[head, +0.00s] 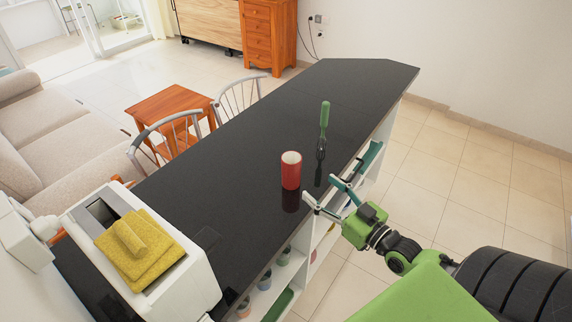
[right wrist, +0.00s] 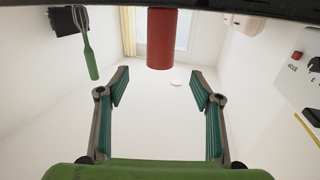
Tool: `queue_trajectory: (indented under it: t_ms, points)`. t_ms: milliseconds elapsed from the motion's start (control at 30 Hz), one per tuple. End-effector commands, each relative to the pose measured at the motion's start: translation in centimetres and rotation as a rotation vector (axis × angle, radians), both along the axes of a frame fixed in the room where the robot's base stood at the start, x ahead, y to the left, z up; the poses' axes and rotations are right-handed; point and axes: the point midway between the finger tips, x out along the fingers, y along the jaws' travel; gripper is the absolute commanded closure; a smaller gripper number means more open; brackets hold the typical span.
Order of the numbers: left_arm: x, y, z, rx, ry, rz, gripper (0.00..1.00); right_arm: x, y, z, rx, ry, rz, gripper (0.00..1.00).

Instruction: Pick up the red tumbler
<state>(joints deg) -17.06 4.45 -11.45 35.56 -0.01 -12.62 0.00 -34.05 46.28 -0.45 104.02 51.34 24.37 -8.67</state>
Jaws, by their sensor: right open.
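The red tumbler (head: 291,171) stands upright on the dark counter, near its front edge in the head view. My right gripper (head: 334,186) is just to the right of the tumbler and a little lower in the picture, its fingers apart and empty. The right wrist view is upside down. There the tumbler (right wrist: 161,40) shows at the top middle, beyond the fingertips and roughly centred between the open fingers (right wrist: 159,88). A clear gap separates it from the fingers. My left gripper is not in view.
A green-handled utensil (head: 325,115) stands on the counter (head: 345,90) right of the tumbler. A white appliance (head: 185,285) with yellow pieces (head: 145,255) on it is at the near left. Shelves with small cups (head: 284,257) lie below the counter edge. The counter left of the tumbler is clear.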

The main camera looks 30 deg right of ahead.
Motion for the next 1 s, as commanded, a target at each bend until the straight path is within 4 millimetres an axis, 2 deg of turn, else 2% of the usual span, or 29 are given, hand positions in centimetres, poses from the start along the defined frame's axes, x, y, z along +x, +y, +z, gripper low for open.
queue_trajectory:
  t_ms: [267, 500, 767, 1000]
  points:
    - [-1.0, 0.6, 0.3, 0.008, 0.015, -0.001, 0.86, 3.9, 0.5, 0.4, 0.002, -0.008, 0.001, 0.40]
    - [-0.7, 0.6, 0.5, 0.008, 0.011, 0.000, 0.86, 7.2, 0.9, 0.3, 0.000, -0.005, 0.002, 0.40]
    - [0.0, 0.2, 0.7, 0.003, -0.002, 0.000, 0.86, 8.6, 1.1, 0.3, 0.000, -0.004, 0.002, 0.40]
    - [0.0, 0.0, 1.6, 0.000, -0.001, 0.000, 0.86, 11.4, 1.2, 1.1, -0.001, -0.006, 0.001, 0.40]
